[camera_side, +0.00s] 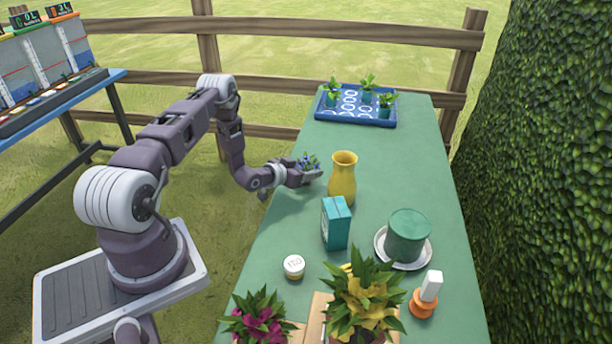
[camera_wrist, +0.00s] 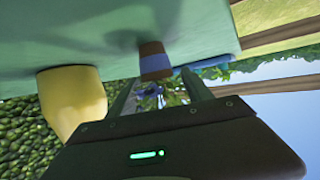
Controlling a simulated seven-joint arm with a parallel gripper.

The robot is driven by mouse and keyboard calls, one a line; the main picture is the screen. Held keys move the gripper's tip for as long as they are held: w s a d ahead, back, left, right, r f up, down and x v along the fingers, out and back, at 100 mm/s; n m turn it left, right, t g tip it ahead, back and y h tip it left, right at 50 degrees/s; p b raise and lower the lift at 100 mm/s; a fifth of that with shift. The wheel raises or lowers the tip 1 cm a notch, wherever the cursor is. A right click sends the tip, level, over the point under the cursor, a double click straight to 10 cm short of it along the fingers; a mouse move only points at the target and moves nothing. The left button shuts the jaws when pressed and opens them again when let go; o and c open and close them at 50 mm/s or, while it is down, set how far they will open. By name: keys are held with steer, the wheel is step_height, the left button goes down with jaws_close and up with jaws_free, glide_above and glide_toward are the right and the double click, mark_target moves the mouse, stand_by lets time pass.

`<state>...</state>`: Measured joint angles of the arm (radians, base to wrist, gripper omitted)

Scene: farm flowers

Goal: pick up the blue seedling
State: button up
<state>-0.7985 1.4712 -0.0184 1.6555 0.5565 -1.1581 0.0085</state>
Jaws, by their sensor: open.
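The blue seedling (camera_side: 308,161) shows blue flowers and green leaves at the left edge of the green table, by my gripper (camera_side: 307,176). In the wrist view, which is upside down, its brown pot with a blue band (camera_wrist: 154,62) stands on the table. Its leaves and blue flowers (camera_wrist: 150,92) lie between the two fingers of my open gripper (camera_wrist: 158,90). I cannot tell whether the fingers touch the plant. In the side view its pot is hidden behind my gripper.
A yellow vase (camera_side: 342,180) stands close to the right of my gripper and also shows in the wrist view (camera_wrist: 72,98). A teal carton (camera_side: 336,223) and a green pot (camera_side: 407,236) stand nearer. A blue seedling tray (camera_side: 330,113) lies at the far end.

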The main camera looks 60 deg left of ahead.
steer(key=x, duration=0.2)
steer(key=shift+w+a, duration=0.1)
steer(key=shift+w, duration=0.2)
jaws_close()
